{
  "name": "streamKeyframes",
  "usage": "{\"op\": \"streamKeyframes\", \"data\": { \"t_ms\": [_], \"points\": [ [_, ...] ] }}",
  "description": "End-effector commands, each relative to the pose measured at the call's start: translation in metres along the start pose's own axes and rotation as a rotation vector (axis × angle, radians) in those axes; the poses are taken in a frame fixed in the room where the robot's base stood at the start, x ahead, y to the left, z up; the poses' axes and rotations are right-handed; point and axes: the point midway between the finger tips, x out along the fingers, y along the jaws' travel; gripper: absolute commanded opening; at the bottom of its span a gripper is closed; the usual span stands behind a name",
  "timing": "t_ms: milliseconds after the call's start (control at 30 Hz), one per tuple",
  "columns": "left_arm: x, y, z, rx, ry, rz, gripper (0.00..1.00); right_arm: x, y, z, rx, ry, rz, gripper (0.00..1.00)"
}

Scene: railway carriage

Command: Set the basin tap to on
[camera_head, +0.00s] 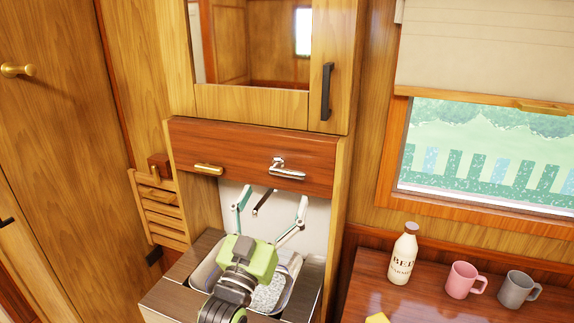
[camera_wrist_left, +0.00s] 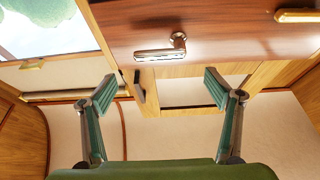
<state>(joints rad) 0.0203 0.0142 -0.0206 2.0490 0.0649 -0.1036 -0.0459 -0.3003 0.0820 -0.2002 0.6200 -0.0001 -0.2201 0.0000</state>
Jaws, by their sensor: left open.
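A chrome lever (camera_head: 288,169), which looks like the tap control, is mounted on the right half of a reddish wood panel. It lies roughly level and also shows in the left wrist view (camera_wrist_left: 158,54). A metal basin (camera_head: 203,273) sits below the panel, partly hidden by my left gripper. My left gripper (camera_head: 272,200) is open and empty, fingers pointing up, below the lever and apart from it. In the left wrist view its two fingers (camera_wrist_left: 158,84) are spread wide. A thin dark rod (camera_head: 263,203) shows between the fingers; I cannot tell what it is.
A brass handle (camera_head: 208,169) is on the panel left of the lever. A mirrored cupboard with a dark handle (camera_head: 326,91) is above. A table (camera_head: 367,290) at the right holds a bottle (camera_head: 402,256), a pink mug (camera_head: 462,280) and a grey mug (camera_head: 516,289).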

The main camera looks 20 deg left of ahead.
Motion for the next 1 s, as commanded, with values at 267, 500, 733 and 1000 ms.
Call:
{"op": "streamKeyframes", "data": {
  "t_ms": [267, 500, 733, 1000],
  "points": [
    [0.061, 0.000, -0.004, -0.001, 0.000, 0.000, 0.83, -0.023, 0.000, -0.003, 0.000, 0.001, 0.000, 0.00],
    [0.086, 0.000, -0.001, 0.000, -0.002, 0.000, 0.83, -0.030, 0.000, -0.003, 0.000, 0.001, 0.000, 0.00],
    [0.090, 0.000, 0.001, 0.000, -0.002, 0.000, 0.83, -0.031, -0.001, -0.004, 0.001, 0.001, -0.001, 0.00],
    [0.090, 0.000, 0.001, 0.000, -0.002, 0.000, 0.49, -0.030, -0.003, -0.004, 0.002, 0.002, -0.004, 0.00]
  ]
}}
